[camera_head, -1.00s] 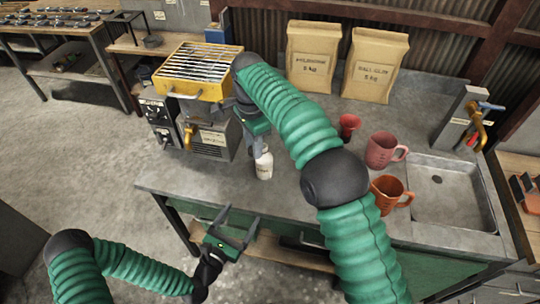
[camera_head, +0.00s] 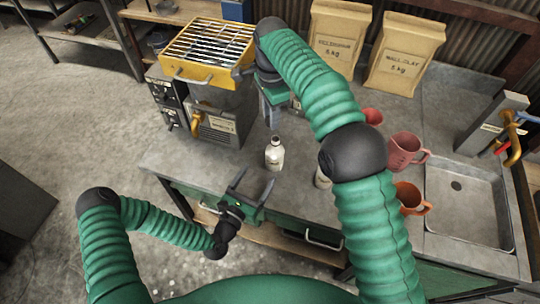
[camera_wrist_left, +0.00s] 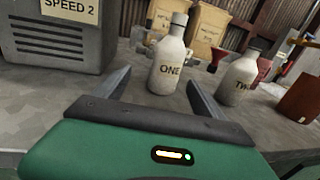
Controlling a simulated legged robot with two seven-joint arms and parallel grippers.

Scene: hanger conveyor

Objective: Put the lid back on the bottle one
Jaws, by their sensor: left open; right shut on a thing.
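Bottle one (camera_head: 274,155), white with a dark "ONE" label, stands upright near the bench's front edge. It also shows in the left wrist view (camera_wrist_left: 168,68), beyond and between the left fingers. My left gripper (camera_head: 252,182) is open and empty, just in front of the bottle and apart from it. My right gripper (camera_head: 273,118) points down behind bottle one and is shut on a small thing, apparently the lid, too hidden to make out. Bottle two (camera_wrist_left: 238,78) stands to the right of bottle one; the right arm partly covers it in the head view (camera_head: 322,179).
A yellow-topped grill unit (camera_head: 205,76) stands behind bottle one on the left. A pink mug (camera_head: 404,152), an orange mug (camera_head: 410,197), a red cup (camera_head: 373,116) and a sink (camera_head: 467,205) are on the right. Two paper bags (camera_head: 338,35) stand at the back.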

